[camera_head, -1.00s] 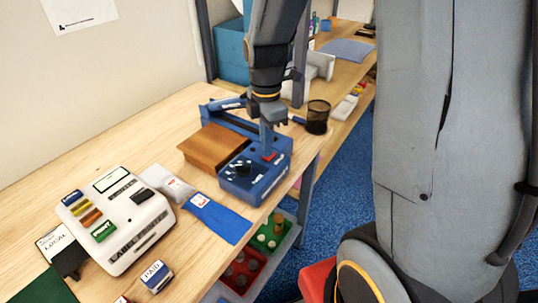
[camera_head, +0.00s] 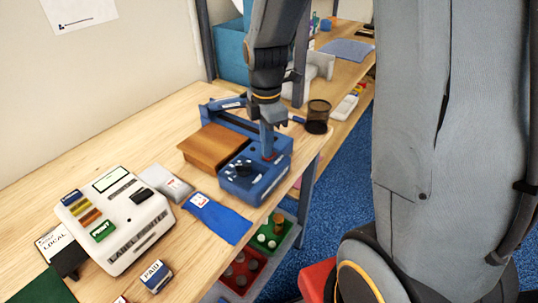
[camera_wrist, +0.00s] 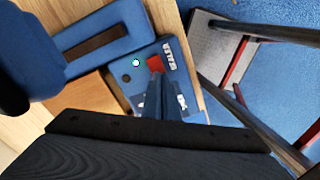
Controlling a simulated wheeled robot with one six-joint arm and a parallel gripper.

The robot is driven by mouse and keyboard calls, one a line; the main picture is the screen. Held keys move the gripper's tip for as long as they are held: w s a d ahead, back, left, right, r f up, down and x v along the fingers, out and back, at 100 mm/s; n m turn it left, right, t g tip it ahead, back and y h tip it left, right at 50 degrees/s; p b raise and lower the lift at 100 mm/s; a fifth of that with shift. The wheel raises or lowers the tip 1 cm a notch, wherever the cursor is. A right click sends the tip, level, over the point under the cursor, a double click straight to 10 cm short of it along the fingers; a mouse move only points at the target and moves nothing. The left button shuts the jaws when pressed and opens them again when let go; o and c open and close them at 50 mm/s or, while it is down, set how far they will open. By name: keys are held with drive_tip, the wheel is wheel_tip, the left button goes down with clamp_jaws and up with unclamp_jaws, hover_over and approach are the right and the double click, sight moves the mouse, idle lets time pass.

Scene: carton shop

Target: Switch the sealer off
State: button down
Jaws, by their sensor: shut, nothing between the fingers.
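The blue sealer (camera_head: 255,184) stands on the wooden bench, with a black knob (camera_head: 242,168) on its top. Its red switch (camera_head: 270,157) is mostly hidden behind my fingertips. My gripper (camera_head: 267,150) is shut and empty, pointing down at the switch; it appears to touch it, but the exact contact is hard to tell. In the wrist view the fingertips (camera_wrist: 156,78) lie by the red switch (camera_wrist: 155,63). A small pale green lamp (camera_wrist: 136,63) shows beside it on the sealer's top. I cannot tell which way the switch is tipped.
A brown carton (camera_head: 213,147) lies against the sealer. A white label printer (camera_head: 118,222), a grey-white packet (camera_head: 172,184) and a blue pouch (camera_head: 218,217) sit nearer on the bench. A black mesh cup (camera_head: 317,117) stands behind, to the right. The bench edge is close on the right.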

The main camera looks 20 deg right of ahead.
drive_tip(key=shift+f, duration=0.45)
idle(0.3)
wheel_tip(320, 180, up, 7)
drive_tip(key=p, duration=0.6)
idle(0.6)
drive_tip(key=shift+s+f+m+b, duration=0.2)
drive_tip(key=shift+s+m+b, duration=0.15)
drive_tip(key=shift+m, duration=0.35)
drive_tip(key=s+f+m+b, duration=0.2)
drive_tip(key=s+m+b, duration=0.1)
drive_tip(key=m, duration=0.6)
drive_tip(key=s+f+m+t+b, duration=0.1)
drive_tip(key=s+f+m+b, duration=0.2)
drive_tip(key=s+m, duration=0.2)
drive_tip(key=shift+s+m, duration=0.4)
drive_tip(key=shift+m, duration=1.5)
drive_tip(key=shift+a+f, duration=0.1)
